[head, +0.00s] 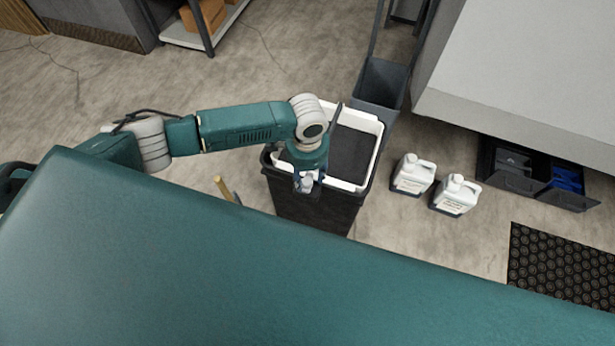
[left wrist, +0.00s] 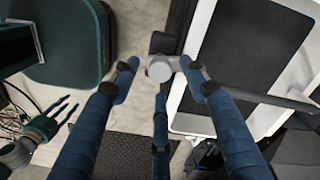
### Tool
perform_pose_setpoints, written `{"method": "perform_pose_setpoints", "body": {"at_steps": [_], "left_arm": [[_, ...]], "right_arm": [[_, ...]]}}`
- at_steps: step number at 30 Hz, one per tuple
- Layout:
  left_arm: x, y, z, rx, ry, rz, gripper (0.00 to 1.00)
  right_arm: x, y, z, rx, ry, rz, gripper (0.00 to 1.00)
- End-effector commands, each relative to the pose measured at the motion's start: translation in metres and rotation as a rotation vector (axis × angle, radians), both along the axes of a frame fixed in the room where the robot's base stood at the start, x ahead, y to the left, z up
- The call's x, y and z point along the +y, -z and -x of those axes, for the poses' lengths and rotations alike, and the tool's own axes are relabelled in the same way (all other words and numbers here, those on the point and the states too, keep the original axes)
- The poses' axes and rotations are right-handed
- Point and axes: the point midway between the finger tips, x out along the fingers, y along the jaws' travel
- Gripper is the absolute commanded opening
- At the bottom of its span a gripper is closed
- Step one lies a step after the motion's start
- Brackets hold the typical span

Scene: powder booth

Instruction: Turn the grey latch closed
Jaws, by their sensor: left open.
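The grey latch shows in the left wrist view as a round knob (left wrist: 160,68) with a grey bar running right, across a dark panel in a white frame (left wrist: 193,125). My left gripper (left wrist: 160,70) is open, with its blue fingers spread around the knob; I cannot tell whether they touch it. In the head view my left gripper (head: 308,183) hangs at the front edge of a black bin (head: 318,212) with a white rim (head: 378,135). Another hand, apparently my right gripper (left wrist: 62,115), shows small at the left of the wrist view.
Two white jugs (head: 413,175) (head: 455,196) stand on the floor right of the bin. A grey container (head: 382,82) stands behind it. A large light-grey cabinet (head: 530,70) is at upper right, with open drawers (head: 540,180) below. A black mat (head: 565,265) lies at right.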

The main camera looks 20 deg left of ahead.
Motion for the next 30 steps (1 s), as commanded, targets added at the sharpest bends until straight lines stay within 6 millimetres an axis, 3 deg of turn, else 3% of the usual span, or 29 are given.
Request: {"method": "perform_pose_setpoints", "body": {"at_steps": [6, 15, 16, 21, 23, 30], "left_arm": [[-0.001, 0.021, 0.000, -0.001, 0.000, 0.001, 0.45], [-0.001, 0.024, -0.001, -0.001, 0.000, 0.001, 0.45], [-0.001, 0.024, -0.001, -0.001, 0.000, 0.001, 0.43], [-0.001, 0.024, -0.001, -0.001, 0.000, 0.001, 0.09], [-0.001, 0.024, -0.001, -0.001, 0.000, 0.001, 0.00], [-0.001, 0.021, 0.000, 0.000, 0.081, 0.002, 0.00]], "right_arm": [[0.000, 0.000, 0.000, 0.000, 0.000, 0.000, 0.41], [0.000, 0.000, 0.000, 0.001, 0.000, 0.000, 0.41], [0.000, 0.001, 0.000, 0.000, 0.001, 0.000, 0.41], [0.000, 0.000, 0.000, 0.000, 0.001, 0.000, 0.41], [0.000, 0.000, 0.000, 0.000, 0.001, 0.000, 0.41], [0.000, -0.011, 0.000, 0.000, 0.001, 0.000, 0.41]]}}
